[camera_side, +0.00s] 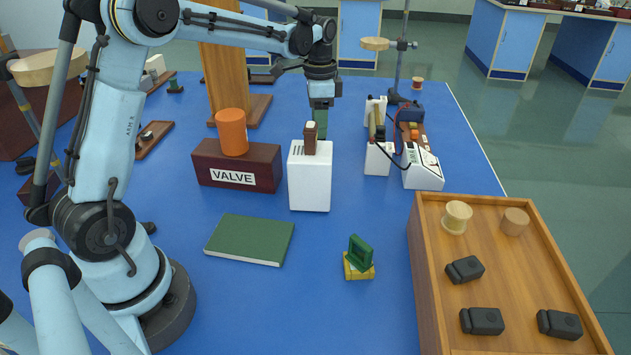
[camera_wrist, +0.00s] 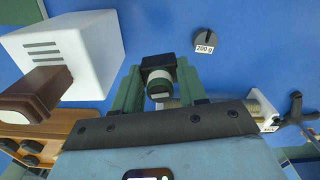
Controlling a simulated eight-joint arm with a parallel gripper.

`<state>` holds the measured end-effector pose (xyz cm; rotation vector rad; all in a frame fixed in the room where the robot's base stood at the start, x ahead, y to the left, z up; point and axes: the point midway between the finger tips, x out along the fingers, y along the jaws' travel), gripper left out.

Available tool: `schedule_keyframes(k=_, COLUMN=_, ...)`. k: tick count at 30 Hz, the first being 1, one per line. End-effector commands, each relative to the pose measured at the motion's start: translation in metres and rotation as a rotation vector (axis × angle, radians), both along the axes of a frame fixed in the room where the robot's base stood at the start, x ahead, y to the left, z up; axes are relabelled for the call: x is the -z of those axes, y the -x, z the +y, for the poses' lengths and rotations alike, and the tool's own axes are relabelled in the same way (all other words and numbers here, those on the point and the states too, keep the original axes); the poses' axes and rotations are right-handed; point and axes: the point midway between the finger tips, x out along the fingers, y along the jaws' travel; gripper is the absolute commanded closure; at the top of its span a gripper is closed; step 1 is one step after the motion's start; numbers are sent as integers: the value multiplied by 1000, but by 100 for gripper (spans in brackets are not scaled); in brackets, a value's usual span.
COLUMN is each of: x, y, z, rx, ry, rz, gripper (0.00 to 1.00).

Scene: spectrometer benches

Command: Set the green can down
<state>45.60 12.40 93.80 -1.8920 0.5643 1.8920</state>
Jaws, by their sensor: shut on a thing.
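My gripper (camera_side: 320,122) hangs just behind the white slotted box (camera_side: 310,185) in the side view, where the box hides what is below its fingers. In the wrist view my gripper (camera_wrist: 158,82) is shut, with its dark green fingers on either side of a small can (camera_wrist: 160,88). The can shows a dark end and a pale band; its green colour is hard to make out. A black square part lies beyond it, against the blue table. Whether the can touches the table cannot be told.
A brown object (camera_side: 311,138) stands on the white box. The VALVE block (camera_side: 237,166) bears an orange cylinder (camera_side: 231,132). A green book (camera_side: 250,239) lies in front. A wooden tray (camera_side: 430,320) stands at right. A 200 g weight (camera_wrist: 206,40) sits near the gripper.

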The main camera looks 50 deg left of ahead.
Motion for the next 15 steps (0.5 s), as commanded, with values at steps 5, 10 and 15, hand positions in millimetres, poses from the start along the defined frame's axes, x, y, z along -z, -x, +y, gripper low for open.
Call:
schedule_keyframes(k=5, x=-27, y=1, z=0, rx=0, ry=0, rz=0, gripper=88)
schedule_keyframes(k=10, x=-52, y=0, z=0, rx=0, ry=0, rz=0, gripper=88)
schedule_keyframes(k=15, x=-69, y=0, z=-9, rx=9, ry=0, rz=0, gripper=88)
